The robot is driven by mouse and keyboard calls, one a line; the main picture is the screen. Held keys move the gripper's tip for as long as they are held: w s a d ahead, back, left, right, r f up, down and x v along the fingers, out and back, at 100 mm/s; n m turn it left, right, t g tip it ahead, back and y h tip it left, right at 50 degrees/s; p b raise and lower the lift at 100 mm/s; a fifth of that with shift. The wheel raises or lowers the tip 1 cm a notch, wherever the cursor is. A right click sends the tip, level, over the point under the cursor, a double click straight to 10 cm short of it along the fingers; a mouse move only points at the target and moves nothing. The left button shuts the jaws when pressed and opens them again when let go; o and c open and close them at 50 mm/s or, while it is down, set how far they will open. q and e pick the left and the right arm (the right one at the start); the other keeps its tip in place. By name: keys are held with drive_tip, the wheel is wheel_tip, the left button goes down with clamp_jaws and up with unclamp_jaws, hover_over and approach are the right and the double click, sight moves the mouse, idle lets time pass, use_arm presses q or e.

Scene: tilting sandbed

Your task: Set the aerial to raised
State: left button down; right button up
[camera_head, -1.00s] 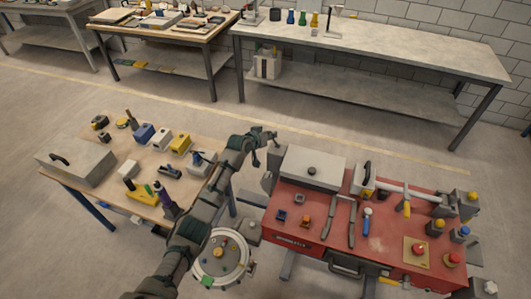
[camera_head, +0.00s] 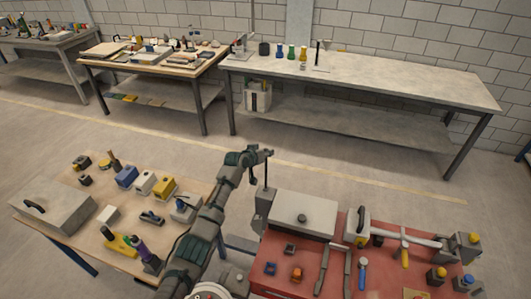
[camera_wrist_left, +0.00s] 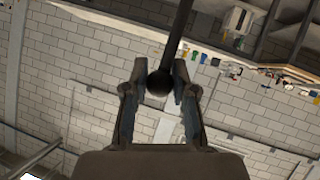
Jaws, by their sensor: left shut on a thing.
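The aerial (camera_head: 266,173) is a thin dark rod that stands close to upright above a grey housing (camera_head: 264,202) at the left end of the red bench. In the left wrist view the aerial (camera_wrist_left: 178,40) ends in a round black knob between the fingers. My left gripper (camera_head: 268,154) is at the rod's upper end. In the left wrist view the left gripper (camera_wrist_left: 160,82) is shut on the knob. My right gripper is not in view.
The red bench (camera_head: 335,275) holds a grey lidded box (camera_head: 302,216), tools and several knobs. A wooden table (camera_head: 80,235) with small blocks and a grey case (camera_head: 52,212) stands at left. A long workbench (camera_head: 365,82) is behind, with open floor between.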

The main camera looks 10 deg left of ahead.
use_arm(q)
drive_tip(key=shift+w+r, duration=0.25)
drive_tip(key=shift+r, duration=0.15)
drive_tip(key=c, duration=1.4)
unclamp_jaws()
drive_tip(key=o, duration=0.5)
drive_tip(key=shift+w+f, duration=0.1)
drive_tip(key=shift+w, duration=0.05)
drive_tip(key=shift+c, duration=0.2)
drive_tip(key=shift+o, duration=0.2)
drive_tip(key=shift+w+d+f, duration=0.15)
drive_tip(key=shift+w+f, duration=0.15)
drive_tip(key=shift+f, duration=0.05)
drive_tip(key=shift+s+r, duration=0.25)
drive_tip(key=shift+s, duration=0.1)
drive_tip(key=v, duration=1.1)
drive_tip(key=shift+f, duration=0.1)
